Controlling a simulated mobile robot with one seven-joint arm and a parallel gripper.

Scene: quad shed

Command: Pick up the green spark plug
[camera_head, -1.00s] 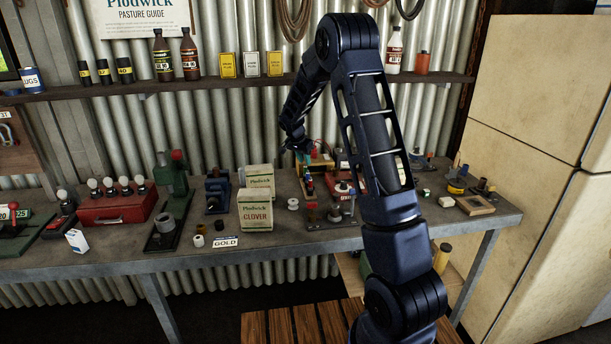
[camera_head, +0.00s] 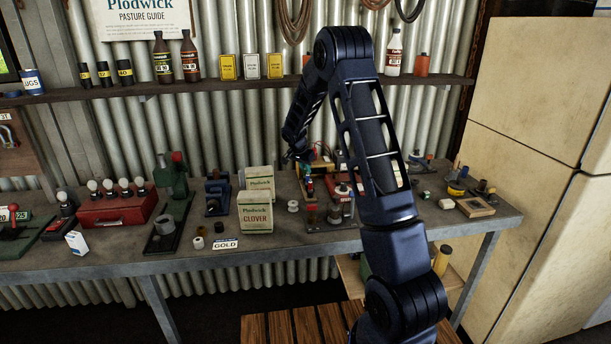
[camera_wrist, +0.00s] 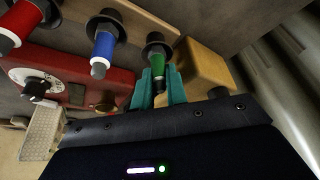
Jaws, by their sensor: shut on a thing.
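The green spark plug (camera_wrist: 158,65) shows in the wrist view between the two teal fingers of my gripper (camera_wrist: 160,86), which are shut on it. A dark collar surrounds its far end, beside a tan block (camera_wrist: 204,72). A blue spark plug (camera_wrist: 103,45) and a red spark plug (camera_wrist: 20,22) stand in line to its left, each with a similar dark collar. In the head view my arm reaches down to the back of the bench, and the fingers and green plug are too small or hidden to make out there.
A red box with a dial (camera_wrist: 65,80) lies close to the gripper in the wrist view. The crowded workbench (camera_head: 290,240) holds Plodwick cartons (camera_head: 256,212) left of the arm. A shelf (camera_head: 215,86) and corrugated wall rise behind, and a cream cabinet (camera_head: 535,130) stands right.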

